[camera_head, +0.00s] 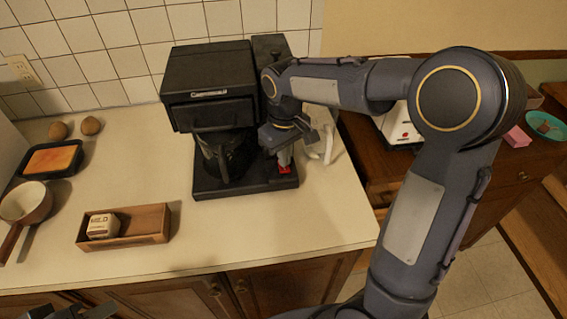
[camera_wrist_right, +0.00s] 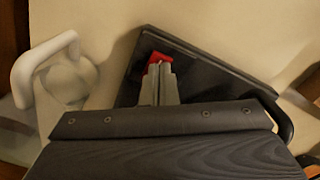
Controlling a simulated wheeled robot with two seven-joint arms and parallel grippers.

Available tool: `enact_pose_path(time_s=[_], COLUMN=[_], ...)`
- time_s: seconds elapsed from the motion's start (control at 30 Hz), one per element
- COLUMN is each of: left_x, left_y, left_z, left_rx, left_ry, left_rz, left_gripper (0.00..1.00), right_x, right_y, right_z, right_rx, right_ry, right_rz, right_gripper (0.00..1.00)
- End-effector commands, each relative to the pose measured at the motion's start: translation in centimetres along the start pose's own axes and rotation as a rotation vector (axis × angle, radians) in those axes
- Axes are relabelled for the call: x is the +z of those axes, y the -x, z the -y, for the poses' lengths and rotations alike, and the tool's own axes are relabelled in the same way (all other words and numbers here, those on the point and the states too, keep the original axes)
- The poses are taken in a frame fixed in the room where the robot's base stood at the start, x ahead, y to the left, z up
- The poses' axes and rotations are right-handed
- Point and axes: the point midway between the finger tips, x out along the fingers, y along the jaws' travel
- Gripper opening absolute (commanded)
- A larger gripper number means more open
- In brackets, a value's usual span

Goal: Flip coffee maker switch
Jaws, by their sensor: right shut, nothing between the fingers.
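The black coffee maker (camera_head: 209,83) stands on the counter against the tiled wall, with a dark carafe (camera_head: 232,158) on its base. A red switch (camera_head: 285,169) is on the right part of the base. My right gripper (camera_head: 284,160) points down, shut and empty, with its fingertips right at the switch. In the right wrist view the fingertips (camera_wrist_right: 161,68) overlap the red switch (camera_wrist_right: 158,57) on the black base (camera_wrist_right: 200,80); I cannot tell whether they touch it. The fingers hide part of the switch. Part of my left gripper (camera_head: 85,312) shows at the bottom left; its jaws are unclear.
A white handled object (camera_head: 327,140) stands just right of the coffee maker; its handle shows in the wrist view (camera_wrist_right: 40,65). A wooden box (camera_head: 148,226) with a small block, a pan (camera_head: 25,203) and a baking dish (camera_head: 52,158) are left. The front counter is clear.

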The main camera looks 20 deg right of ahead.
Motion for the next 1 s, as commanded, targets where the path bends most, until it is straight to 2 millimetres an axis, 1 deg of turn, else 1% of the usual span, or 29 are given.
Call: enact_pose_path(time_s=[1.0], left_x=[0.5], left_y=[-0.9], left_z=[0.4], left_rx=[0.000], left_ry=[0.000], left_rz=[0.000], left_gripper=[0.36], right_x=[0.0], right_y=[-1.5], right_z=[0.0], right_rx=[0.000], right_ry=[0.000], right_rz=[0.000], right_gripper=[0.00])
